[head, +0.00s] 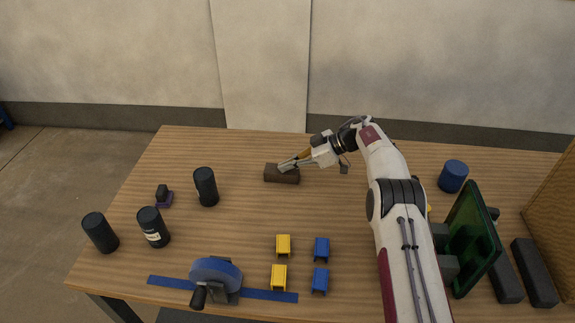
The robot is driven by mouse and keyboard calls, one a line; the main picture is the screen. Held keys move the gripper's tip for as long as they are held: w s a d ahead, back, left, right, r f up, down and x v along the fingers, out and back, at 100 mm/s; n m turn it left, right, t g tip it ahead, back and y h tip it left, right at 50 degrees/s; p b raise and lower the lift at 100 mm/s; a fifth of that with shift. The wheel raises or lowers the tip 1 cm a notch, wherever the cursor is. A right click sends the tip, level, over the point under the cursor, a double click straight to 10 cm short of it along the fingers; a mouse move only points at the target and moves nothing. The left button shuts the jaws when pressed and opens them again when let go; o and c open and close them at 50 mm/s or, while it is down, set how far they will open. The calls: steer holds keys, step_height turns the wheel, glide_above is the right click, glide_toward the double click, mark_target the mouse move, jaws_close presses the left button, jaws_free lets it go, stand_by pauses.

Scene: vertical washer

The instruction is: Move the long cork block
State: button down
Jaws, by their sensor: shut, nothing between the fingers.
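The long cork block (281,179) is a dark brown bar lying flat on the wooden table, left of my arm and towards the back. My gripper (283,170) reaches in from the right, with its fingertips at the block's upper middle in the picture. The fingers are shut with nothing between them. They overlap the block's top and back edge, and I cannot tell whether they touch it. Part of the block's top is hidden behind the fingers.
Black cylinders (206,187) stand to the left. A blue wheel with a crank (215,274) sits at the front on a blue strip. Yellow (283,245) and blue (321,249) clips lie front centre. A green panel (472,240) and blue cylinder (453,176) stand right.

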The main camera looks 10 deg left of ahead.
steer(key=shift+s+d+f, duration=0.1)
steer(key=shift+f, duration=0.3)
steer(key=shift+d, duration=0.35)
steer(key=d, duration=0.6)
steer(key=shift+d+f, duration=0.1)
steer(key=shift+f, duration=0.05)
steer(key=shift+r, duration=0.9)
steer(key=shift+r, duration=0.15)
steer(key=v, duration=1.1)
steer(key=shift+d+r, duration=0.15)
steer(key=shift+d, duration=0.15)
